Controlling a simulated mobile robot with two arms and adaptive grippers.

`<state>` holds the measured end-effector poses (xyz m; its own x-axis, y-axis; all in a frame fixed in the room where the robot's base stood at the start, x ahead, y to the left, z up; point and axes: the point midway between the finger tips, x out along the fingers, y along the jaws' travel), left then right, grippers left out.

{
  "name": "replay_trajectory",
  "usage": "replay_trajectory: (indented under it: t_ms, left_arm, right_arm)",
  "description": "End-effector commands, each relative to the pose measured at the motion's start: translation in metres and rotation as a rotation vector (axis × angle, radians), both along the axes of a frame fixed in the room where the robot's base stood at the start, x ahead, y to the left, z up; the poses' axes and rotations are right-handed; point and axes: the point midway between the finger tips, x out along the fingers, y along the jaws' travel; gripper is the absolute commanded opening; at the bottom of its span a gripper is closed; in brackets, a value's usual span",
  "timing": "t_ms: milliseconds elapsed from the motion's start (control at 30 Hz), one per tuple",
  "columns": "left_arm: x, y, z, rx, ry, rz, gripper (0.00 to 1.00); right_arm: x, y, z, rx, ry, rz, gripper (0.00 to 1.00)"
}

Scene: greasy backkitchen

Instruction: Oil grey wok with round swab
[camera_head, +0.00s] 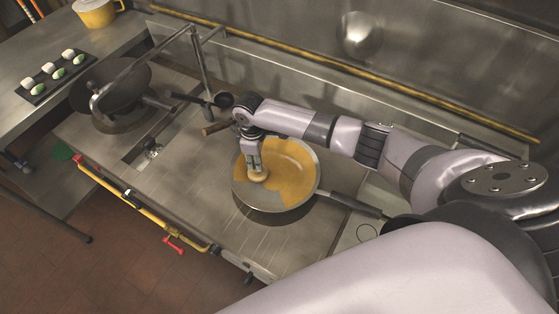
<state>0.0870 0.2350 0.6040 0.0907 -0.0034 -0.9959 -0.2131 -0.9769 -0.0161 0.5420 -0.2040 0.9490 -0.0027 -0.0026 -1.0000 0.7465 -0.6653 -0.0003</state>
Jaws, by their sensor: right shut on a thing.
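The grey wok (259,196) stands on the steel range at the middle of the picture, its dark handle (352,205) pointing right. Yellow-brown oil covers much of its inside; a bare grey area shows at the lower left. My right gripper (255,165) is over the left part of the wok, pointing down. It is shut on the round swab (258,176), a pale tan round head that appears to touch the wok's inner surface. The swab's upper part is hidden between the fingers. My left gripper is not in view.
A dark wok (112,92) sits on the range at the left. A black ladle (222,100) and a faucet pipe (199,62) are behind. A black tray (49,85) with small white and green items and a yellow pot (95,14) stand on the left counter. A yellow rail (138,203) runs along the front.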

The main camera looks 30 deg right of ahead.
Motion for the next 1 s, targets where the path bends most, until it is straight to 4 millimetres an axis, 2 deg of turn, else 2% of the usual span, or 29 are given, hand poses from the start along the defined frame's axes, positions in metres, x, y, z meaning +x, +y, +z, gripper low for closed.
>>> replay_trajectory:
  t_ms: [200, 1000]
  left_arm:
    - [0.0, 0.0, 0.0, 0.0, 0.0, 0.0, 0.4]
    - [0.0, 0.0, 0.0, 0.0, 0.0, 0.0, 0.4]
  right_arm:
    - [-0.013, 0.007, -0.001, 0.0, 0.0, 0.001, 0.0]
    - [-0.021, 0.012, -0.001, 0.001, -0.001, 0.0, 0.0]
